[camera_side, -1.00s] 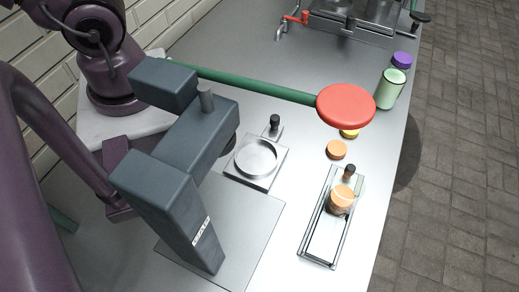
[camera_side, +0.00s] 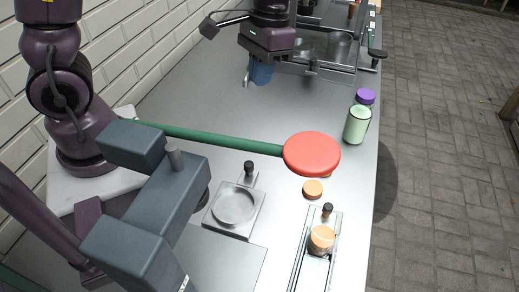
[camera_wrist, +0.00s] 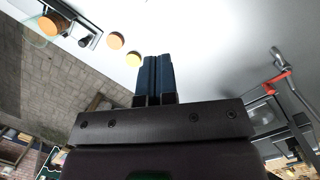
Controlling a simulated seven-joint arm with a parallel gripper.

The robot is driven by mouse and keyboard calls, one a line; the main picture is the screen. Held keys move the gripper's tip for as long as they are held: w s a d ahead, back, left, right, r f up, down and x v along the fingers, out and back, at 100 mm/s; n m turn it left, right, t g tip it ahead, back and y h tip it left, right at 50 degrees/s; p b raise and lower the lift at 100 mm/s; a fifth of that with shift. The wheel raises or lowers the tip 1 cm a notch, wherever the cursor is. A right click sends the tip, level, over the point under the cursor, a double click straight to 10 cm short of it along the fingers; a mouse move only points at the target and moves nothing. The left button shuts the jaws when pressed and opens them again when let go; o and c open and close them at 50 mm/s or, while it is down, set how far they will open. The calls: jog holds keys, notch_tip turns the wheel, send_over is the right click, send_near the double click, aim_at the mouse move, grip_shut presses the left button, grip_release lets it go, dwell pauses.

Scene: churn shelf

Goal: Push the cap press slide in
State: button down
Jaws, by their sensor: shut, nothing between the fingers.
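The cap press is a dark grey block (camera_side: 130,235) with a green lever (camera_side: 220,139) ending in a red knob (camera_side: 312,153). Beside it lies a square metal plate (camera_side: 250,222) with a round recess and a black knob (camera_side: 249,168). To the right, a railed metal slide (camera_side: 304,270) carries an orange-capped jar (camera_side: 321,240) and a black knob (camera_side: 327,210); its near end is cut off. Which one the task means I cannot tell. The capped jar also shows in the wrist view (camera_wrist: 52,25). My gripper (camera_side: 262,73) is shut and empty at the back, well away from both; its blue fingers show in the wrist view (camera_wrist: 155,78).
A pale green jar (camera_side: 357,125) and a purple cap (camera_side: 366,97) stand near the counter's right edge. An orange cap (camera_side: 313,189) lies beyond the slide. Metal fixtures (camera_side: 325,55) fill the back. The counter between the lever and my gripper is clear.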

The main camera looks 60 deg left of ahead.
jog(key=w+d+f+n+g, duration=0.1)
jog(key=w+f+n+g, duration=0.1)
jog(key=w+f, duration=0.45)
jog(key=shift+h, duration=0.3)
jog(key=x, duration=1.1)
jog(key=shift+s, duration=0.4)
jog(key=s, duration=0.1)
jog(key=s+d, duration=0.1)
jog(key=s, duration=0.1)
jog(key=shift+f, duration=0.1)
jog(key=shift+s+d, duration=0.15)
jog(key=shift+s, duration=0.2)
send_over(232, 219)
jog(key=w, duration=0.2)
jog(key=shift+s+a, duration=0.1)
jog(key=shift+a, duration=0.2)
